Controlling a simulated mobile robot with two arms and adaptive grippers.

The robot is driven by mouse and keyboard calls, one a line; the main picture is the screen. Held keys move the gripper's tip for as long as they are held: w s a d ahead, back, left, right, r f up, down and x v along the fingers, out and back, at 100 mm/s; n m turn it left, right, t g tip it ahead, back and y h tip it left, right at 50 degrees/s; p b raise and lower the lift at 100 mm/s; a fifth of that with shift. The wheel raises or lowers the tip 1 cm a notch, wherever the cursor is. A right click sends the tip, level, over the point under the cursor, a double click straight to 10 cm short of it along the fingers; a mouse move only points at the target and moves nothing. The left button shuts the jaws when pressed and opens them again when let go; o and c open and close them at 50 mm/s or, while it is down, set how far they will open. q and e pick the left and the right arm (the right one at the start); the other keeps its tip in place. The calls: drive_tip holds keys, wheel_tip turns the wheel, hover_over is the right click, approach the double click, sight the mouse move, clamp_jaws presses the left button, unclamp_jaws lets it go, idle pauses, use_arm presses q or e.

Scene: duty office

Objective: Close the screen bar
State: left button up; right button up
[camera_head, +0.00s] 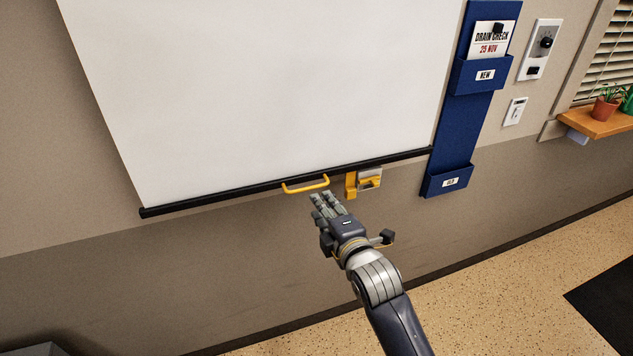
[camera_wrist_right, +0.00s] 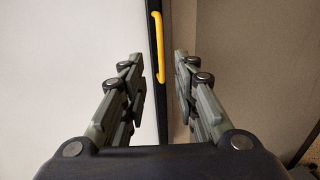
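The screen bar (camera_head: 230,197) is a black bar along the bottom edge of the white pulled-down screen (camera_head: 270,85). The fingers (camera_wrist_right: 160,85) are spread wide in the right wrist view. My left gripper is in neither view.
A yellow and grey wall bracket (camera_head: 364,182) sits just right of the handle, below the bar. A blue wall pocket rack (camera_head: 462,120), switches (camera_head: 515,111) and a wooden shelf with plants (camera_head: 600,122) are to the right.

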sight(310, 187)
drive_tip(key=p+x, duration=0.1)
drive_tip(key=x, duration=0.9)
drive_tip(key=shift+w+f, duration=0.1)
drive_tip(key=shift+w, duration=0.25)
clamp_jaws()
